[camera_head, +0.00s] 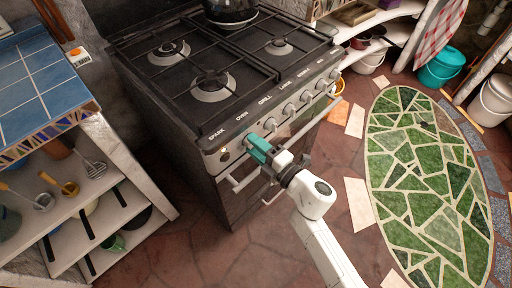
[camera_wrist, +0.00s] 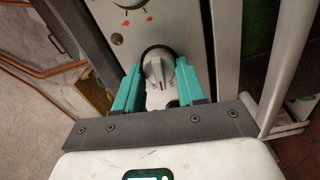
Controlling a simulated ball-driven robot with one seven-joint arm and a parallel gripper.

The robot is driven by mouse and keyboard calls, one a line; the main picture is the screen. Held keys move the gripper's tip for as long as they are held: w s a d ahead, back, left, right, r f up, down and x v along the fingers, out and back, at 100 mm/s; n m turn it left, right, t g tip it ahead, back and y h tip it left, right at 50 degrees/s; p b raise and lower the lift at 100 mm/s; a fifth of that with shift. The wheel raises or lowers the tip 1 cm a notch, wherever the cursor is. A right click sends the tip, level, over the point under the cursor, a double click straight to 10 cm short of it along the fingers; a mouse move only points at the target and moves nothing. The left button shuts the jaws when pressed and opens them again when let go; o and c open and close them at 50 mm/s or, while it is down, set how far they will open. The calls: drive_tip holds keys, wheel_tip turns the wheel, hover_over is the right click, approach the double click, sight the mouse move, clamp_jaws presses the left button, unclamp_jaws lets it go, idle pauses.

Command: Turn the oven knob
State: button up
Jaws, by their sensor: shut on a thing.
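My gripper (camera_head: 258,148) reaches the front panel of the black stove (camera_head: 205,150), near the OVEN label. Its teal fingers sit on either side of the oven knob (camera_wrist: 158,68) in the wrist view, shut on it. The knob is round and silver-grey with a raised ridge and a dark ring behind it. In the head view the fingers mostly hide this knob. My gripper (camera_wrist: 158,72) faces the panel in the wrist view. Another knob (camera_wrist: 130,2) with red marks shows at the top of that view.
More knobs (camera_head: 288,109) run along the panel to the right. Handle rails (camera_head: 245,180) stand out from the stove front below my gripper. Shelves (camera_head: 90,215) with utensils stand at left. The tiled floor and a green mosaic (camera_head: 415,195) lie open at right.

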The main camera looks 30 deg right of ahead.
drive_tip(key=shift+f+n+b, duration=0.1)
drive_tip(key=shift+n+b, duration=0.35)
drive_tip(key=shift+n, duration=1.15)
drive_tip(key=o, duration=1)
drive_tip(key=v, duration=1)
drive_tip(key=shift+s+d, duration=0.1)
drive_tip(key=shift+s, duration=0.3)
clamp_jaws()
